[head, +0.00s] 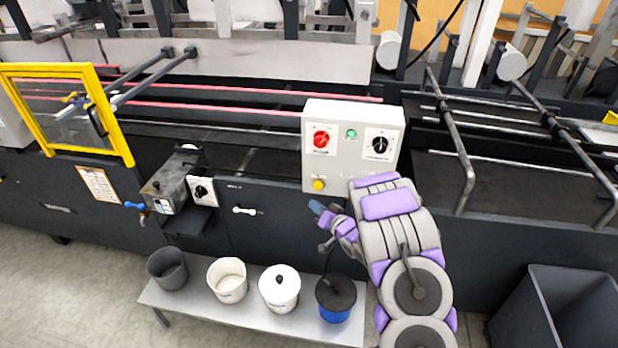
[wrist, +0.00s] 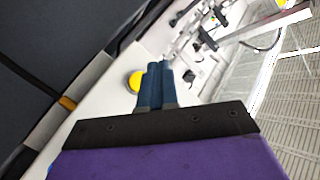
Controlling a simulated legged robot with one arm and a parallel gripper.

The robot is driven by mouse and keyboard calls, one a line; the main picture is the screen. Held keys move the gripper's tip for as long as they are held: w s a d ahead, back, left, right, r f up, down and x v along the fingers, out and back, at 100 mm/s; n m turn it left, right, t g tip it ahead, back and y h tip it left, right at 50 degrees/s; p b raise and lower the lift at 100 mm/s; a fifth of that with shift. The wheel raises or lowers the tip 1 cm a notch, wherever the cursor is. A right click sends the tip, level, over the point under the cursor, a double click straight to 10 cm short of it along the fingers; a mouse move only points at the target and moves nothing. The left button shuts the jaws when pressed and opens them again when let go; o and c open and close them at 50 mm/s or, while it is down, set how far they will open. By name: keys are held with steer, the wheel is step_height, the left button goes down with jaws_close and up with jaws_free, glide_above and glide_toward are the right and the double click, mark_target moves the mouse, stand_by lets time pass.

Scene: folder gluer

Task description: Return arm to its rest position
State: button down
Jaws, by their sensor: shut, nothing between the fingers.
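My arm, grey with purple pads, reaches up from the lower right of the head view. My gripper (head: 315,207) is at its end, just below the control box (head: 353,140) on the machine front. In the wrist view my gripper (wrist: 158,68) shows two blue fingers side by side, shut and empty. The yellow button (head: 319,184) of the control box lies just above the fingertips in the head view. It also shows in the wrist view (wrist: 134,80), beside the fingers. I cannot tell if they touch it.
A bench (head: 240,318) below holds several pots, one of them a blue pot with a black lid (head: 336,297) under my gripper. A dark open bin (head: 560,308) stands at the lower right. A yellow-framed guard (head: 117,125) is at the left. The floor at lower left is clear.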

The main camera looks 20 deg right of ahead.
steer(key=s+d+r+n+g+h, duration=0.1)
steer(key=s+d+r+g+h, duration=0.1)
steer(key=s+r+g+h, duration=0.8)
steer(key=s+a+r+n+g+y, duration=0.1)
steer(key=s+a+r+g+y, duration=0.1)
steer(key=s+a, duration=0.5)
steer(key=s+a+r+n+g+y, duration=0.1)
steer(key=s+a+r, duration=0.4)
steer(key=s, duration=1.3)
steer(key=s+a+r+n+g+y, duration=0.2)
steer(key=s+a+r+g+y, duration=0.1)
steer(key=s+a, duration=0.6)
steer(key=s+g, duration=0.1)
steer(key=s, duration=0.2)
steer(key=shift+s+r+g+y, duration=0.15)
steer(key=shift+s+g+y, duration=0.15)
steer(key=shift+g+y, duration=0.1)
steer(key=c, duration=1.8)
jaws_free()
steer(key=shift+c, duration=0.2)
